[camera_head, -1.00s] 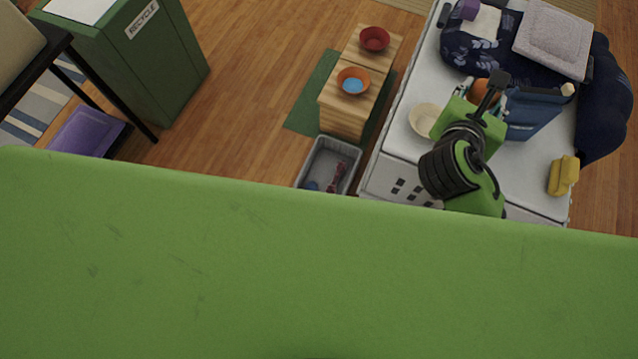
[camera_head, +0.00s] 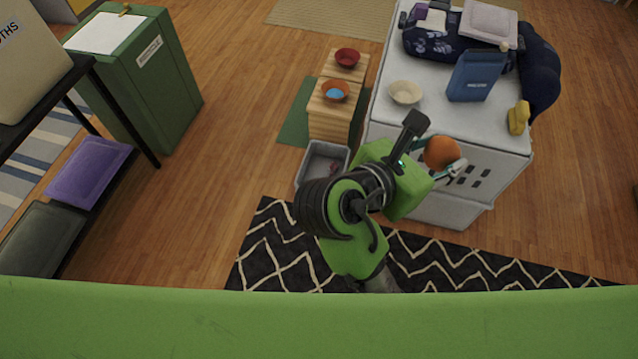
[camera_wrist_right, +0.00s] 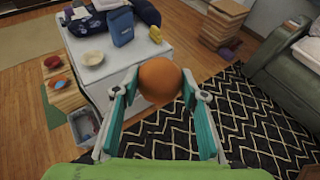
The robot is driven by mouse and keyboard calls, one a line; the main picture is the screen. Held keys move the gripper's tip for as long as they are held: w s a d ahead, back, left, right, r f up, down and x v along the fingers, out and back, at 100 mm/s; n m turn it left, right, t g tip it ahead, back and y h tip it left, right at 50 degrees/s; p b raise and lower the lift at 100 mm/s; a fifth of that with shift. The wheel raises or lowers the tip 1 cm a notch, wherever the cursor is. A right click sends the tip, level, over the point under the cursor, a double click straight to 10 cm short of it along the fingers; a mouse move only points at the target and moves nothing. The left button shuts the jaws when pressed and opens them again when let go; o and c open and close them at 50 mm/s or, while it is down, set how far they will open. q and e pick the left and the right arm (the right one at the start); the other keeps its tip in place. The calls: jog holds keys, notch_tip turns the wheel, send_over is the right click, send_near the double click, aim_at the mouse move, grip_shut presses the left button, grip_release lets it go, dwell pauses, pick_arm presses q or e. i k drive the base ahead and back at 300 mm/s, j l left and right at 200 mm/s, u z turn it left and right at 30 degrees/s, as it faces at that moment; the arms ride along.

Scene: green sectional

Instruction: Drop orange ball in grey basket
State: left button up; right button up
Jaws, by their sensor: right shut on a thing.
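My right gripper (camera_head: 432,152) is shut on the orange ball (camera_head: 442,153) and holds it in front of the white table's near side in the head view. In the right wrist view the ball (camera_wrist_right: 159,81) sits between the two fingers of the gripper (camera_wrist_right: 160,95). The grey basket (camera_head: 322,158) stands on the floor left of the white table, partly hidden by my right arm in the head view. It also shows at the left in the right wrist view (camera_wrist_right: 82,126), with a few small things inside. My left gripper is not in view.
The white table (camera_head: 440,115) bears a cream bowl (camera_head: 405,92), a blue box (camera_head: 476,76) and a yellow thing (camera_head: 518,118). A wooden stand with red (camera_head: 347,58) and orange (camera_head: 335,91) bowls is behind the basket. A black patterned rug (camera_head: 275,245) covers the near floor.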

aim_at(312, 170)
jog(key=i+j, duration=0.3)
jog(key=j, duration=0.15)
jog(key=i+j, duration=0.65)
jog(key=j, duration=0.3)
jog(key=i+j, duration=0.3)
jog(key=j, duration=0.15)
